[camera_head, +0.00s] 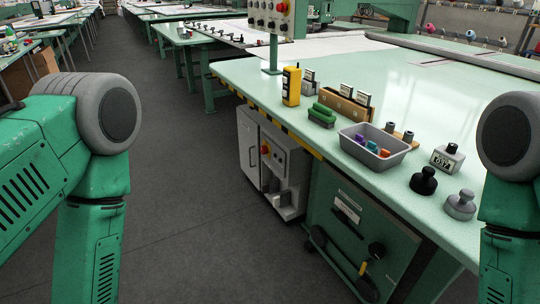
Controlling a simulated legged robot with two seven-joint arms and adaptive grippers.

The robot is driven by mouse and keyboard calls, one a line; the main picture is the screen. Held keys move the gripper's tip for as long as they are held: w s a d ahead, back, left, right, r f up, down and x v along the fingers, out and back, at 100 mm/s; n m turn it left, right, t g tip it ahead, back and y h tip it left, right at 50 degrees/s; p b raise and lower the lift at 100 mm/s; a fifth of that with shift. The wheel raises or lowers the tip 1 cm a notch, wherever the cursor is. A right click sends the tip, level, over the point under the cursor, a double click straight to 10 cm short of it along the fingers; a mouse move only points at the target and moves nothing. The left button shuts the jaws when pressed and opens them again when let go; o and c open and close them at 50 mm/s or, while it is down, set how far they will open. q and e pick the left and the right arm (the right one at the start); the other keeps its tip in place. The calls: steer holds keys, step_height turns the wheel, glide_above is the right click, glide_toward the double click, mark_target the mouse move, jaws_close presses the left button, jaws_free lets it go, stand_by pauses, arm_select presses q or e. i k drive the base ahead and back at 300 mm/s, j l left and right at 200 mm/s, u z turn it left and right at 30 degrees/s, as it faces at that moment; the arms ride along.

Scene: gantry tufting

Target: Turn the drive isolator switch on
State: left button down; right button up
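A light grey cabinet (247,135) stands under the near edge of the green table. A small red rotary knob (265,149) with some yellow around it is on its front and looks like the drive isolator switch. Its position, on or off, is too small to read. My two green arms show at the left and right edges. Both grippers are out of view, and neither arm touches the cabinet.
The green table (400,80) carries a yellow handheld unit (291,86), a grey bin (347,143) of coloured parts and weights with knobs (460,205). A button panel (270,12) stands on a post. A green cabinet (345,235) is nearer. Dark floor (190,190) on the left is clear.

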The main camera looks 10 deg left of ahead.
mark_target(263, 150)
steer(key=u, duration=0.2)
steer(key=i+j+z, duration=0.15)
steer(key=z, duration=0.3)
steer(key=i+j+z, duration=0.2)
steer(key=z, duration=0.3)
steer(key=i+j+z, duration=0.1)
steer(key=j+z, duration=0.35)
steer(key=i+j+z, duration=0.2)
steer(key=j, duration=0.7)
steer(key=j+z, duration=0.15)
steer(key=j, duration=0.75)
steer(key=i+j+z, duration=0.2)
steer(key=j, duration=1.6)
